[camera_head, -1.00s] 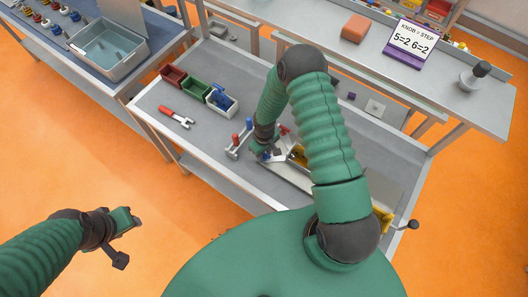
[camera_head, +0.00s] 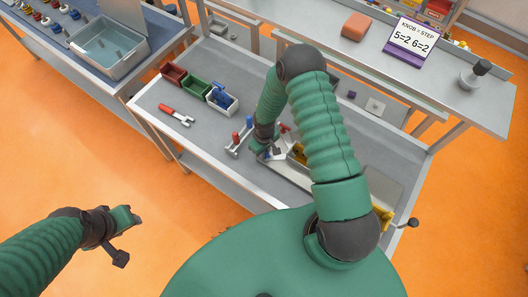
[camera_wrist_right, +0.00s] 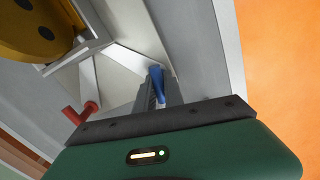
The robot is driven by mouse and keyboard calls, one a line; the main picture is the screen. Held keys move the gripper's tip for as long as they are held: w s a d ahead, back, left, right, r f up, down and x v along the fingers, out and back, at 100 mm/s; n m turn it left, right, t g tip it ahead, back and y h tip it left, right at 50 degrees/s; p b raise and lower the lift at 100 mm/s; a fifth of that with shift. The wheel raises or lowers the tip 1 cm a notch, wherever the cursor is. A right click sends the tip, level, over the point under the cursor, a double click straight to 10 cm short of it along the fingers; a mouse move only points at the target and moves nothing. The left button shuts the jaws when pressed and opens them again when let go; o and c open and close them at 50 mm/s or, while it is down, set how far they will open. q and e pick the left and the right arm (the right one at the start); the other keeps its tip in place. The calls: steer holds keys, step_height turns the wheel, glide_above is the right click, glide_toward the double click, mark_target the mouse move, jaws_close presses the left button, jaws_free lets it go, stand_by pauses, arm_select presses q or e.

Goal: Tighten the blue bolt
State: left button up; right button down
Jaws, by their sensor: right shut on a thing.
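In the right wrist view the blue bolt (camera_wrist_right: 157,84) stands between the two grey fingers of my right gripper (camera_wrist_right: 160,95), which is shut on it. A red bolt (camera_wrist_right: 82,113) sticks out to its left on the same pale metal fixture (camera_wrist_right: 125,72). In the head view my right gripper (camera_head: 266,148) is low over the bench, at the left end of the fixture, and its fingertips are mostly hidden. My left gripper (camera_head: 125,218) hangs over the orange floor at lower left, away from the bench. Its finger opening is not clear.
A rack with red and blue handles (camera_head: 239,138) stands just left of my right gripper. A red-handled wrench (camera_head: 177,115) lies further left. Red, green and white bins (camera_head: 194,88) stand behind it. A yellow disc (camera_wrist_right: 35,30) is close to the gripper.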

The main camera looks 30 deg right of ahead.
steer(key=m+b, duration=0.2)
steer(key=m, duration=0.1)
steer(key=shift+f+m, duration=0.15)
steer(key=shift+m, duration=0.15)
steer(key=m+b, duration=0.3)
steer(key=m, duration=0.2)
steer(key=m+b, duration=0.1)
steer(key=m, duration=0.3)
steer(key=shift+m+b, duration=0.4)
steer(key=m, duration=0.3)
steer(key=shift+r+m, duration=0.2)
steer(key=shift+m, duration=0.2)
steer(key=m, duration=0.3)
steer(key=shift+m, duration=0.3)
steer(key=m, duration=0.4)
steer(key=shift+r+m+p, duration=0.1)
steer(key=shift+m+p, duration=0.2)
steer(key=m+p, duration=0.1)
steer(key=m, duration=0.4)
steer(key=shift+w+p, duration=0.1)
steer(key=shift+p, duration=0.25)
steer(key=shift+w+m+p, duration=0.1)
steer(key=shift+m+p, duration=0.7)
steer(key=shift+m, duration=1.7)
